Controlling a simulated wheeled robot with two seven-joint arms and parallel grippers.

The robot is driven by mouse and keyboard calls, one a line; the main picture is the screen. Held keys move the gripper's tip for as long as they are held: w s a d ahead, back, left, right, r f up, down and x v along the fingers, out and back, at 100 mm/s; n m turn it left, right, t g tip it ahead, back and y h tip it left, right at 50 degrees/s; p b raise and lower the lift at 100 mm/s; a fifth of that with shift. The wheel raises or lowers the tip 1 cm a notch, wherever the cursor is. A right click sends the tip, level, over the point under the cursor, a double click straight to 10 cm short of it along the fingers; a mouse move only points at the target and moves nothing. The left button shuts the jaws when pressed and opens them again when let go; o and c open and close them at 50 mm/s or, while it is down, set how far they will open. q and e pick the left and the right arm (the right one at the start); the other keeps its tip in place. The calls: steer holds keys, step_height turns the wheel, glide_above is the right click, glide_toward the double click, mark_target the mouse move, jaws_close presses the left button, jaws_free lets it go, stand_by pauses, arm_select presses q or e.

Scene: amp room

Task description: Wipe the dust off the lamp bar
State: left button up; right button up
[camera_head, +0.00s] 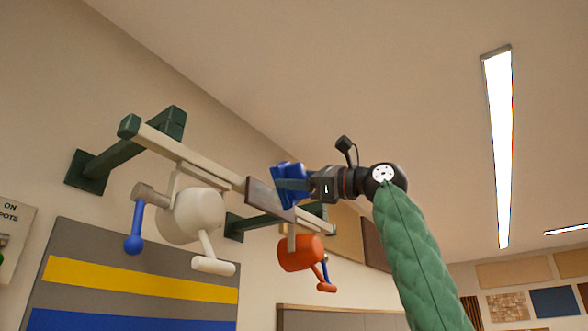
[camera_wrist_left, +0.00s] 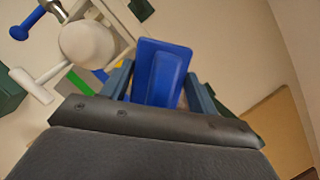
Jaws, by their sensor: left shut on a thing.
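The lamp bar (camera_head: 215,176) is a long cream bar on dark green wall brackets, high up in the head view. A white lamp (camera_head: 194,216) and an orange lamp (camera_head: 300,253) hang from it. A dull brown-grey patch (camera_head: 262,195) covers part of the bar between the lamps. My left gripper (camera_head: 304,184) is shut on a blue wiping block (camera_head: 288,178), which also shows between the fingers in the left wrist view (camera_wrist_left: 162,72). The block overlaps the patch's right part in the head view; I cannot tell whether it touches the bar. My right gripper is not in view.
A blue-ended handle (camera_head: 134,242) sticks out beside the white lamp. A grey panel with yellow and blue stripes (camera_head: 140,283) is on the wall below. A lit ceiling strip (camera_head: 498,145) is at the right. The air right of the bar is mostly free.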

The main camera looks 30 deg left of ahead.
arm_select(q)
steer(key=shift+s+d+r+n+t, duration=0.15)
steer(key=shift+s+n+t, duration=0.05)
steer(key=shift+s, duration=0.2)
steer(key=shift+s+d+r+n+t, duration=0.1)
steer(key=shift+s+r+n+t, duration=0.1)
steer(key=shift+s, duration=0.3)
steer(key=shift+w+a+f, duration=0.1)
steer(key=shift+w+a, duration=0.1)
steer(key=shift+w+a+f, duration=0.15)
steer(key=shift+w+a, duration=0.1)
steer(key=shift+w, duration=0.1)
steer(key=shift+w+a, duration=0.15)
steer(key=shift+a, duration=0.25)
steer(key=shift+s+a, duration=0.2)
steer(key=shift+s, duration=0.1)
steer(key=shift+s+a+r, duration=0.1)
steer(key=shift+a+r, duration=0.1)
steer(key=shift+a, duration=0.15)
steer(key=a, duration=0.3)
steer(key=shift+w+a+f, duration=0.1)
steer(key=shift+w+a, duration=0.15)
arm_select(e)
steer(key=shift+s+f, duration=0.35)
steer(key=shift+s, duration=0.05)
arm_select(q)
steer(key=shift+w, duration=0.1)
